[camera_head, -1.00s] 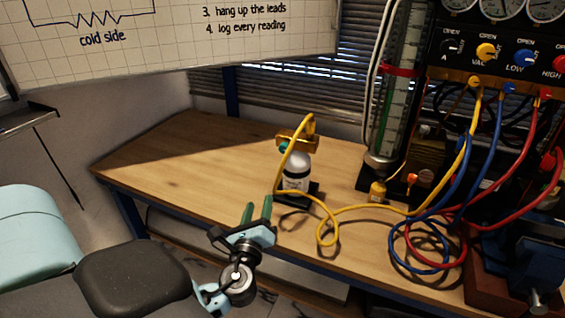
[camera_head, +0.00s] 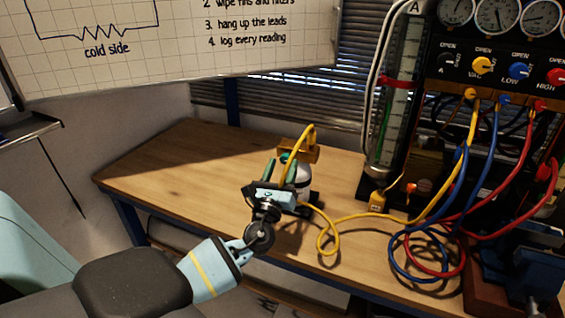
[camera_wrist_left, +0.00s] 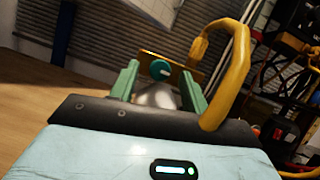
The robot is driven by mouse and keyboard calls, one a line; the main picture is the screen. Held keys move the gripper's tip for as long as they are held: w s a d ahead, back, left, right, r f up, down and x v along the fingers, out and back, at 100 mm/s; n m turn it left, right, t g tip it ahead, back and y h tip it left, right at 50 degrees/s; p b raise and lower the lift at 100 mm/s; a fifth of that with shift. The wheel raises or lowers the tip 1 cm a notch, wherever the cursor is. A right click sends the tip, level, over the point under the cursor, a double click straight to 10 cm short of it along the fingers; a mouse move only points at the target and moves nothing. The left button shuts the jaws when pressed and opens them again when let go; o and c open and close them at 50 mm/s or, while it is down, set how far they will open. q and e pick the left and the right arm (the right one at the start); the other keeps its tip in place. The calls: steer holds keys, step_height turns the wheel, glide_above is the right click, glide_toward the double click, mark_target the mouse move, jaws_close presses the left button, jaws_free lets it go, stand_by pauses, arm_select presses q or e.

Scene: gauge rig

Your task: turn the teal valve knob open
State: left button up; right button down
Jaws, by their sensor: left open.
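The teal valve knob (camera_head: 285,157) sits on the brass valve block (camera_head: 311,153) on top of a small white bottle (camera_head: 304,181). In the left wrist view the knob (camera_wrist_left: 160,69) shows a pale mark and lies ahead, between the two green fingers as seen from the wrist. My left gripper (camera_head: 281,170) is open and empty just in front of the bottle and hides part of it. In the left wrist view its fingers (camera_wrist_left: 157,85) stand apart, and I cannot tell the exact gap to the knob. My right gripper is not in view.
A yellow hose (camera_head: 326,232) arches from the valve block, and in the left wrist view it (camera_wrist_left: 238,75) passes close by the right finger. The gauge panel (camera_head: 500,70) and blue and red hoses stand at right. The wooden bench (camera_head: 180,172) is clear at left.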

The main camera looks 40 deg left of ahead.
arm_select(q)
steer(key=shift+x, duration=0.85)
steer(key=shift+c, duration=0.4)
steer(key=c, duration=0.9)
